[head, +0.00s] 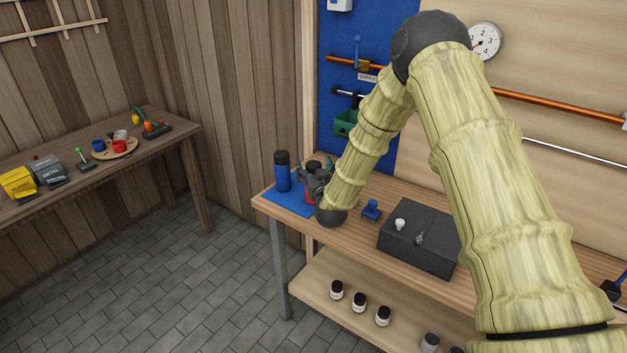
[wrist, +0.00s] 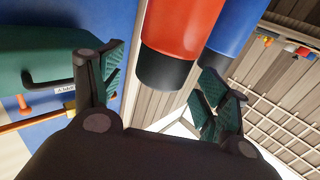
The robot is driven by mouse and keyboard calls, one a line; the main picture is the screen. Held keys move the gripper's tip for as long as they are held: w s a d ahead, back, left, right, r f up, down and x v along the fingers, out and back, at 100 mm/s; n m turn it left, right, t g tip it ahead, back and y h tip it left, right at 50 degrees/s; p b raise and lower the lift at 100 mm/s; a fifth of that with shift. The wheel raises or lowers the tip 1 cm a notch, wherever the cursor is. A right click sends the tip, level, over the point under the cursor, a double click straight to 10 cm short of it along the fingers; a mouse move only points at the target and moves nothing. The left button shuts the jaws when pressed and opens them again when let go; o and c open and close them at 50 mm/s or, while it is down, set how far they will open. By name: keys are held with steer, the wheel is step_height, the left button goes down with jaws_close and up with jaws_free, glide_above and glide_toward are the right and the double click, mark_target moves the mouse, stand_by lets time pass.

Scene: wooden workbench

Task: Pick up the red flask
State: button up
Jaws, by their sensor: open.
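The red flask (head: 310,195) with a black cap stands upright on the blue mat at the left end of the workbench, partly hidden by my gripper. In the wrist view the red flask (wrist: 187,25) is at the top middle, its black cap lying between my fingers in the picture. My gripper (head: 314,174) is at the flask, with its fingers spread and nothing clamped. In the wrist view a gap shows between the left finger and the flask. Whether the right finger touches it, I cannot tell.
A blue flask (head: 282,172) stands close left of the red one on the blue mat (head: 287,202). A blue stamp-like object (head: 371,209) and a dark box (head: 418,240) are to the right. A green bin (head: 345,123) hangs on the blue wall panel behind.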

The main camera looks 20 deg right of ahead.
steer(key=shift+w+d, duration=0.1)
steer(key=shift+w, duration=0.75)
steer(key=c, duration=1.6)
jaws_close()
